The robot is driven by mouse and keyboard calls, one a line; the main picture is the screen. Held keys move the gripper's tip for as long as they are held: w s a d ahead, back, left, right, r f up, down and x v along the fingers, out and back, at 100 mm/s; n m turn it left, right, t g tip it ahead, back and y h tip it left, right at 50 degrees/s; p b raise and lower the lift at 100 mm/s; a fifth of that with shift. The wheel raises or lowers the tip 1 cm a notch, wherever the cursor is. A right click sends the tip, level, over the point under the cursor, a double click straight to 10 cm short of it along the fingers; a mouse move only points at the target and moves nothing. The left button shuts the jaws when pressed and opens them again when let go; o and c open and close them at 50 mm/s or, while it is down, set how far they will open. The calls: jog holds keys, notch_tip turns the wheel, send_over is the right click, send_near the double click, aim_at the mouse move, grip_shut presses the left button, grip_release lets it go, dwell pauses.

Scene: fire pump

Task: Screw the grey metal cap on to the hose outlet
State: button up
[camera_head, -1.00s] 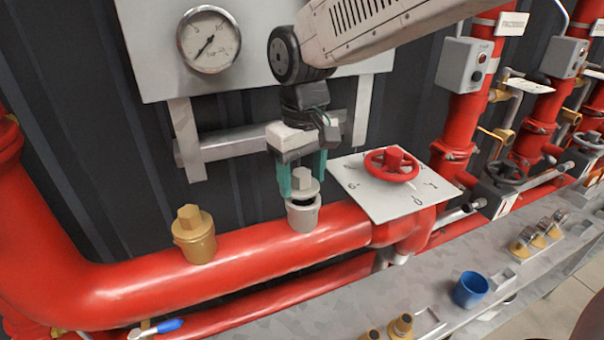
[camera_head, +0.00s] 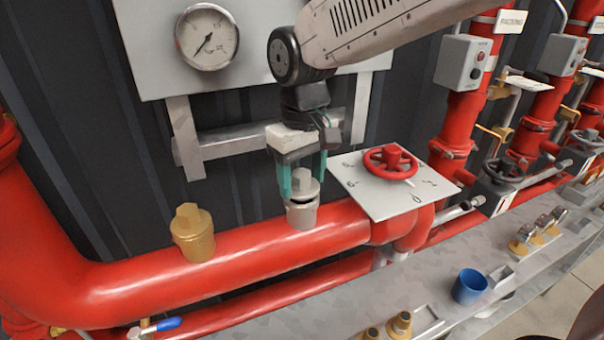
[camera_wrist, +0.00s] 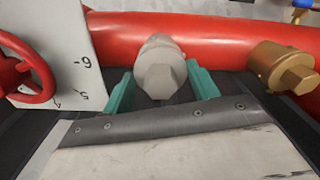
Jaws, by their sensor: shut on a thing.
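The grey metal cap (camera_head: 304,185) has a hexagonal top and sits over the grey hose outlet (camera_head: 301,215) on the red pipe. My gripper (camera_head: 301,184) comes from above, its green fingers on either side of the cap's hexagonal top and shut on it. The cap looks upright and in contact with the outlet; whether the threads engage I cannot tell. In the wrist view the cap (camera_wrist: 161,75) lies between the two green fingers (camera_wrist: 162,90), and it mostly hides the outlet.
A brass cap (camera_head: 193,232) sits on the pipe to the left. A red valve wheel (camera_head: 390,162) over a white numbered plate (camera_head: 372,197) stands close on the right. A pressure gauge (camera_head: 207,38) is behind. A blue cup (camera_head: 469,286) stands on the grey ledge (camera_head: 400,285).

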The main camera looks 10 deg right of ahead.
jog(key=shift+f, duration=0.7)
dwell(1.6)
jog(key=o, duration=0.4)
jog(key=c, duration=0.5)
jog(key=shift+o, duration=0.2)
jog(key=m, duration=0.6)
jog(key=m, duration=0.4)
jog(key=shift+a, duration=0.1)
jog(key=m, duration=0.3)
jog(key=shift+m, duration=0.4)
jog(key=o, duration=1.5)
